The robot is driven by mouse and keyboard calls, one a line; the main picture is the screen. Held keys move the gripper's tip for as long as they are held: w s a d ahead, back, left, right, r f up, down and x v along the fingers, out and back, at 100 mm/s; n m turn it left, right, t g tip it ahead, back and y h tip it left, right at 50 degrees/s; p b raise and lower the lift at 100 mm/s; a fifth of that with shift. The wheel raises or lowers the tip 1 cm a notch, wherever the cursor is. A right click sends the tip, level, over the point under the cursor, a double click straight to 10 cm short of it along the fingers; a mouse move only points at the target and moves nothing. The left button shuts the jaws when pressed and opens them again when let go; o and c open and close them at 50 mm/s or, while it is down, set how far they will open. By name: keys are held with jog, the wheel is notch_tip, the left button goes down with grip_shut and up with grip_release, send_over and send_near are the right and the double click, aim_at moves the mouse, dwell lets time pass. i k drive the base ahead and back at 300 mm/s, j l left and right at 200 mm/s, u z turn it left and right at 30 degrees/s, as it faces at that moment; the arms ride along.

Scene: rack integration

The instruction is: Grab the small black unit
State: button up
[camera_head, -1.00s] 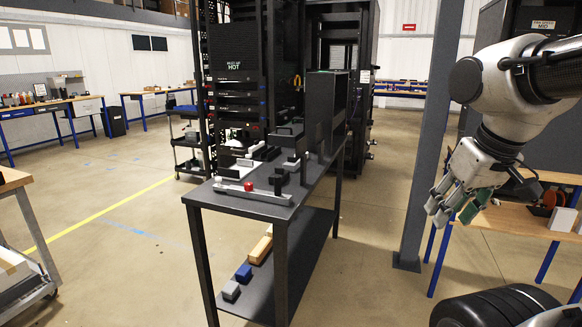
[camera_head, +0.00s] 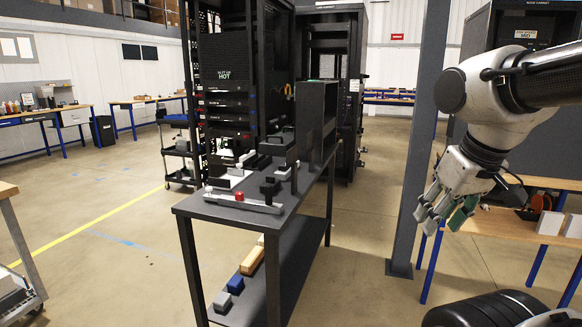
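Several small black pieces lie on the dark table (camera_head: 198,207). One is a small black block (camera_head: 270,187) near the front, behind a light grey bar with a red knob (camera_head: 240,197). A larger black unit (camera_head: 277,147) sits farther back, beside a tall black case (camera_head: 311,118). I cannot tell which piece is the small black unit. My gripper (camera_head: 443,212) hangs in the air at the right, well apart from the table, fingers pointing down.
A grey post (camera_head: 412,150) stands between the table and my arm. Black racks (camera_head: 241,75) stand behind the table. The lower shelf holds a blue block (camera_head: 235,284) and a wooden piece (camera_head: 252,260). A wooden workbench (camera_head: 500,225) is at right. Floor at left is open.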

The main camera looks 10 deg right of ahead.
aim_at(275, 183)
jog(key=i+u, duration=0.1)
jog(key=u, duration=0.3)
jog(key=i+l+u, duration=0.1)
jog(key=u, duration=0.25)
jog(key=i+l+u, duration=0.25)
jog(key=i+l, duration=0.2)
jog(key=l, duration=0.25)
jog(key=i+l+u, duration=0.15)
jog(key=l, duration=0.25)
jog(key=i+l+u, duration=0.1)
jog(key=l, duration=0.3)
jog(key=i+l, duration=0.15)
jog(key=l, duration=0.2)
jog(key=i+l, duration=0.1)
jog(key=l, duration=0.3)
